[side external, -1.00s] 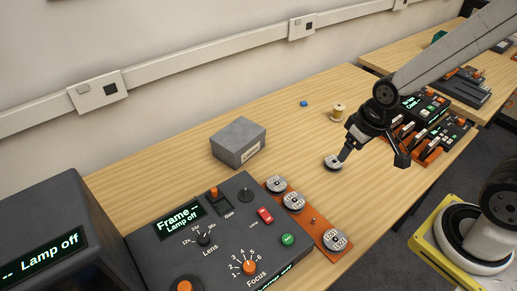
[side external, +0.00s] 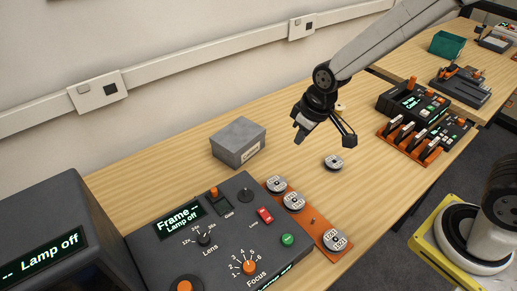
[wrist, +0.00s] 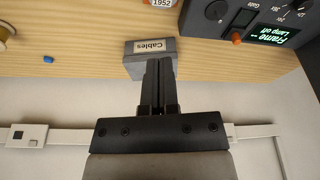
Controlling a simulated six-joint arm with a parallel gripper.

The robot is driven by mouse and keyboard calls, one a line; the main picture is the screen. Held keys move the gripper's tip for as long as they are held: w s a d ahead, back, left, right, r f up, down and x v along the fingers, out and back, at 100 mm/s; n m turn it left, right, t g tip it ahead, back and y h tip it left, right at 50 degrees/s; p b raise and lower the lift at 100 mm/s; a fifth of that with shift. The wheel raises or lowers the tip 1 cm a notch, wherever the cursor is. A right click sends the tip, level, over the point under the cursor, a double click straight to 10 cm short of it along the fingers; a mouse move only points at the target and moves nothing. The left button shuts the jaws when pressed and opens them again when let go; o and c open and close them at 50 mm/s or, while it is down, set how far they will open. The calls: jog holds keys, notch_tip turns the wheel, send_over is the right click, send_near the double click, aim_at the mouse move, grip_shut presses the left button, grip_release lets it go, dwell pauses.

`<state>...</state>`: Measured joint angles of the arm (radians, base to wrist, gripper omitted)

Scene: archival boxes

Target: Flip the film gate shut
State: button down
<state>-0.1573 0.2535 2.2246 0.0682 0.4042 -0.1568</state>
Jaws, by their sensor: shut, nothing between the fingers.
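The dark grey control panel (side external: 165,258) lies on the bench at the lower centre in the side view. Its gate control, labelled "Gate", has an orange knob (side external: 213,191) beside a dark recess (side external: 222,205). The orange knob also shows at the upper right of the wrist view (wrist: 236,39). I cannot tell the gate's exact angle. My gripper (side external: 299,139) is shut and empty, in the air above the bench, to the upper right of the gate. In the wrist view its fingers (wrist: 158,65) are together, in front of the grey "Cables" box.
The grey box (side external: 239,140) stands behind the panel. An orange rack (side external: 313,221) with several reels lies along the panel's right. A loose reel (side external: 333,162) is on the bench. A display housing (side external: 60,215) stands at left. Bench between box and loose reel is clear.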

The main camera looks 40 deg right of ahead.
jog(key=w+a+f+n, duration=0.2)
jog(key=w+a+n, duration=0.1)
jog(key=w+a, duration=0.55)
jog(key=n+y, duration=0.2)
jog(key=n, duration=0.1)
send_over(214, 192)
jog(key=w+a, duration=0.2)
notch_tip(214, 192, down, 2)
jog(key=f, duration=0.1)
jog(key=shift+w+d+r, duration=0.2)
jog(key=shift+d+r, duration=0.05)
jog(key=shift+f, duration=0.1)
jog(key=shift+x, duration=5)
jog(key=shift+s+d, duration=1.45)
jog(key=shift+d, duration=0.05)
